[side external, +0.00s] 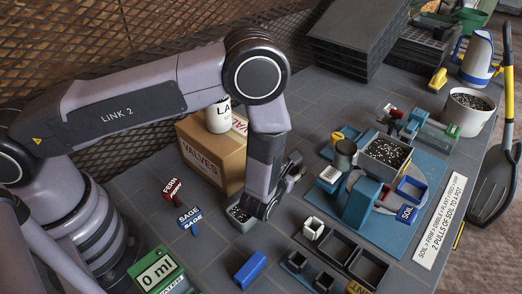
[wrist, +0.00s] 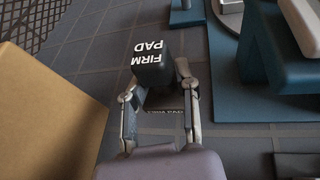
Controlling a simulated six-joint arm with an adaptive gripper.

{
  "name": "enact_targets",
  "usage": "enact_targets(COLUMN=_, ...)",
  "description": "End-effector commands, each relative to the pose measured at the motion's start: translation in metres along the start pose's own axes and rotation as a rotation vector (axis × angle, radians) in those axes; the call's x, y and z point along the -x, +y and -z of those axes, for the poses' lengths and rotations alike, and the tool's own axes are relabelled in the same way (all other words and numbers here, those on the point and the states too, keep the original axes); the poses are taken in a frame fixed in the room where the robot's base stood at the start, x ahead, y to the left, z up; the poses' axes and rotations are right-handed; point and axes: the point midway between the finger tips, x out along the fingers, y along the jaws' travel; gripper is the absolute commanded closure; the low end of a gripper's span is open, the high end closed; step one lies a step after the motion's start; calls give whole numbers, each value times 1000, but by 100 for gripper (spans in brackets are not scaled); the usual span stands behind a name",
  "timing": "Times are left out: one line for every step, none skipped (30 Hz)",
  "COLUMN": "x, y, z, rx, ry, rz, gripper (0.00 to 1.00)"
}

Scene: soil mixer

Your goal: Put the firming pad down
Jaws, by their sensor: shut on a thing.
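The firming pad (wrist: 152,62) is a black block with white "FIRM PAD" lettering, upside down in the wrist view. My gripper (wrist: 155,88) is shut on it, with a finger on each side. A small grey pot with dark soil (side external: 239,214) sits just left of my gripper. The pad's underside and its height above the table are hidden.
The cardboard box (side external: 205,155) stands close on the left. The blue soil machine (side external: 362,203) stands right. Black square trays (side external: 338,246), a white square cup (side external: 313,228) and a blue block (side external: 250,267) lie nearer the front. Sage (side external: 189,219) and fern (side external: 172,188) labels stand left.

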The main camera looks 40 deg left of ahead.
Motion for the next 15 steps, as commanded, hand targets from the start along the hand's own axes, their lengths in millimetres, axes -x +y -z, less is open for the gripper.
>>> enact_targets(x=-3, y=-1, z=2, rx=1, ry=0, rz=0, gripper=100)
enact_targets(x=-5, y=-2, z=3, rx=2, ry=0, rz=0, gripper=100)
enact_targets(x=-8, y=-3, z=5, rx=2, ry=0, rz=-1, gripper=100)
enact_targets(x=-11, y=-5, z=8, rx=2, ry=1, rz=-1, gripper=100)
enact_targets(x=-13, y=-5, z=13, rx=0, ry=2, rz=-1, gripper=100)
enact_targets(x=-15, y=-5, z=19, rx=-1, ry=2, rz=-1, gripper=100)
enact_targets(x=-16, y=-6, z=23, rx=-1, ry=2, rz=-1, gripper=100)
enact_targets(x=-18, y=-6, z=27, rx=-1, ry=2, rz=-1, gripper=100)
enact_targets(x=-19, y=-6, z=31, rx=-1, ry=1, rz=-1, gripper=100)
enact_targets(x=-20, y=-6, z=33, rx=0, ry=0, rz=0, gripper=100)
enact_targets(x=-20, y=-6, z=34, rx=0, ry=0, rz=0, gripper=100)
enact_targets(x=-21, y=-6, z=35, rx=0, ry=0, rz=0, gripper=100)
enact_targets(x=-21, y=-6, z=35, rx=1, ry=0, rz=0, gripper=100)
enact_targets(x=-21, y=-6, z=35, rx=1, ry=-1, rz=0, gripper=100)
enact_targets(x=-20, y=-6, z=35, rx=1, ry=-1, rz=0, gripper=100)
